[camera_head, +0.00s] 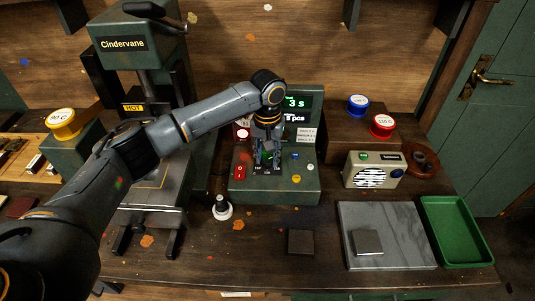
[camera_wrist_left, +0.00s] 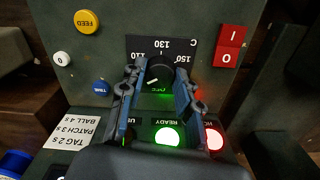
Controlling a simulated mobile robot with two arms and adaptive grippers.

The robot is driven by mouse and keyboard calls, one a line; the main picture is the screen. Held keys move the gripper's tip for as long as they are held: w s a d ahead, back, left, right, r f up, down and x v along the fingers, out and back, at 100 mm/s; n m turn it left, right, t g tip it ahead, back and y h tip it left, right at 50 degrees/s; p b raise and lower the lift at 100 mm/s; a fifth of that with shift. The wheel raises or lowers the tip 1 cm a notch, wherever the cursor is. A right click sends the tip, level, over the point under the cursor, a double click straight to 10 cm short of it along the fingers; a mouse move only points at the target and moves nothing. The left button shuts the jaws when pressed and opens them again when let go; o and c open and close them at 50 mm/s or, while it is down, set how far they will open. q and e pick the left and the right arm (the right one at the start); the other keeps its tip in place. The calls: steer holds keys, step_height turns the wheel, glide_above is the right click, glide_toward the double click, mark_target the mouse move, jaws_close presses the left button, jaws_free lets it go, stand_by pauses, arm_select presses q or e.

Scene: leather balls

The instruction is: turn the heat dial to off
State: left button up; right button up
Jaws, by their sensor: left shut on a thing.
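The black heat dial (camera_wrist_left: 160,73) sits on the green control box, with a scale plate marked 110, 130 and 150 beside it in the left wrist view. A short white line shows on the dial, slanting away from the numbers. My left gripper (camera_wrist_left: 160,92) is shut on the dial, with one finger on each side. In the head view my left gripper (camera_head: 267,168) points down onto the control box (camera_head: 275,193) and hides most of the dial. My right gripper is not in view.
A red I/O switch (camera_head: 240,171) is left of the dial, and yellow and blue buttons are to its right. The READY lamp (camera_wrist_left: 168,135) glows green and the HOT lamp (camera_wrist_left: 213,139) glows reddish-white. A press marked HOT (camera_head: 133,107) stands left. A radio (camera_head: 373,170) stands right.

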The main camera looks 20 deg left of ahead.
arm_select(q)
steer(key=n+p, duration=0.2)
steer(key=p, duration=0.2)
steer(key=n+p, duration=0.3)
steer(key=p, duration=0.1)
steer(key=n+p, duration=0.2)
steer(key=p, duration=0.2)
steer(key=shift+r+n+p, duration=0.3)
steer(key=shift+n+p, duration=0.05)
steer(key=shift+n, duration=0.05)
steer(key=shift+f+n+p, duration=0.15)
steer(key=shift+n+p, duration=0.75)
steer(key=shift+n, duration=0.2)
steer(key=shift+f+n+p, duration=0.1)
steer(key=shift+n+p, duration=0.3)
steer(key=shift+n, duration=0.4)
steer(key=o, duration=1.2)
steer(key=shift+c, duration=0.2)
